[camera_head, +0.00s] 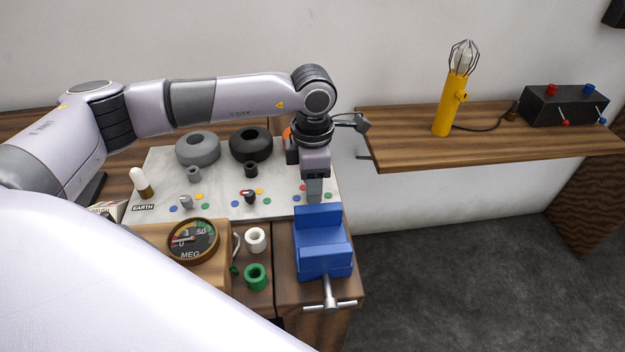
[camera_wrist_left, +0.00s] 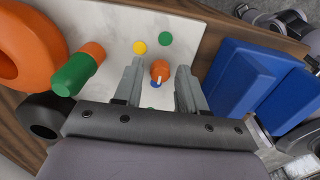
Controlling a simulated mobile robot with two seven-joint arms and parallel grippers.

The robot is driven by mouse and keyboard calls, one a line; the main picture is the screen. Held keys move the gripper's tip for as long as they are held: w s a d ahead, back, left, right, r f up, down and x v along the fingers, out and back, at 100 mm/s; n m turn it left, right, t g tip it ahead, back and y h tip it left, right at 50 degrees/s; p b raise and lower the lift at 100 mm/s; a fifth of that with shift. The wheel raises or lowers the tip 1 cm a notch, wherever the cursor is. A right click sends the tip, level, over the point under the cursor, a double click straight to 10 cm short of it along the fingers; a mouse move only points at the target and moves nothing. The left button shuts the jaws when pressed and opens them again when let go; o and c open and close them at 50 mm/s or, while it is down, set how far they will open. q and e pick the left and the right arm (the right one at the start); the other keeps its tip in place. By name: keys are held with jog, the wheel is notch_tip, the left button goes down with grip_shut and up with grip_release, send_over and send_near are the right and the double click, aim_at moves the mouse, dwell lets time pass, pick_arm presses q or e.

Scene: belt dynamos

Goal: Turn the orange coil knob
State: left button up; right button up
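The small orange knob (camera_wrist_left: 160,70) shows in the left wrist view on the pale marble panel (camera_wrist_left: 112,22), with a light pointer mark on it. Yellow, green and blue dots lie around it. My left gripper (camera_wrist_left: 160,64) is open, with one finger on each side of the knob; I cannot tell whether either finger touches it. In the head view my left gripper (camera_head: 314,190) reaches down at the panel's right end and hides the knob. The large orange coil (camera_wrist_left: 38,45) lies at the left of the wrist view; only a sliver shows in the head view. My right gripper is not in view.
A blue vise (camera_head: 322,245) stands close in front of my left gripper. Grey (camera_head: 198,148) and black (camera_head: 250,143) coils, a MEG meter (camera_head: 192,240) and a shelf (camera_head: 400,135) are also around.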

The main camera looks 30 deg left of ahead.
pick_arm(q)
grip_shut()
